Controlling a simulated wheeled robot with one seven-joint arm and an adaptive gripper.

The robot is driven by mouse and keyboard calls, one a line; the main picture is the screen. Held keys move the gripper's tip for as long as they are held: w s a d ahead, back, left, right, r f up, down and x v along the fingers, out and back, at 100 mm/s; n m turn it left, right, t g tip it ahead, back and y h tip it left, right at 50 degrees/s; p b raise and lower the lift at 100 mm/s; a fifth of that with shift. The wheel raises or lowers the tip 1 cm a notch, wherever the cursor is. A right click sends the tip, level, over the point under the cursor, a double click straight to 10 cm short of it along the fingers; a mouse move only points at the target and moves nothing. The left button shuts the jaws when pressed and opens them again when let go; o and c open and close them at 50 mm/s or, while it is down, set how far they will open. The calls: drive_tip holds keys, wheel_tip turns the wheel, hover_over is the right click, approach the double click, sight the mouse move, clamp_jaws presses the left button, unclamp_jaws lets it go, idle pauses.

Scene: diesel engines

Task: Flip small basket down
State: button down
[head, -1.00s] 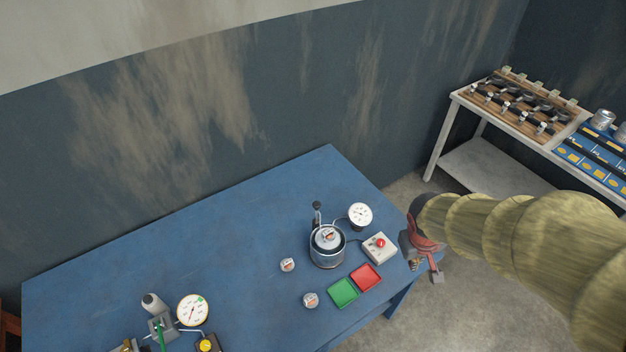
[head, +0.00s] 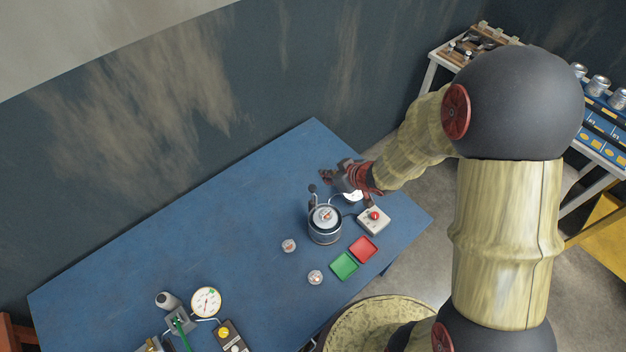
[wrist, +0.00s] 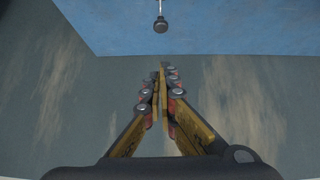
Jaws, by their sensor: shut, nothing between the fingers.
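A small round metal vessel (head: 325,226) stands on the blue table, with a round part with a red mark in its top; I take it for the small basket's unit. A lever with a black knob (head: 312,188) rises at its back left. The knob also shows at the top of the wrist view (wrist: 160,25), over the blue table top. My gripper (head: 327,176) is above the table behind the vessel, just right of and beyond the knob. In the wrist view its fingers (wrist: 163,68) are shut and empty, apart from the knob.
A white dial gauge (head: 353,196), partly hidden by my gripper, and a box with a red button (head: 374,218) stand right of the vessel. Green (head: 345,265) and red (head: 363,248) trays and two small round parts (head: 289,245) lie in front. The table's left middle is clear.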

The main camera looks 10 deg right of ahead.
idle(0.3)
hover_over(314, 188)
wheel_tip(314, 188, down, 7)
drive_tip(key=shift+s+r, duration=0.1)
drive_tip(key=shift+s, duration=0.05)
drive_tip(key=f, duration=0.3)
drive_tip(key=shift+w+f, duration=0.2)
drive_tip(key=shift+f, duration=0.6)
wheel_tip(314, 188, down, 7)
drive_tip(key=b, duration=0.5)
drive_tip(key=shift+r, duration=0.25)
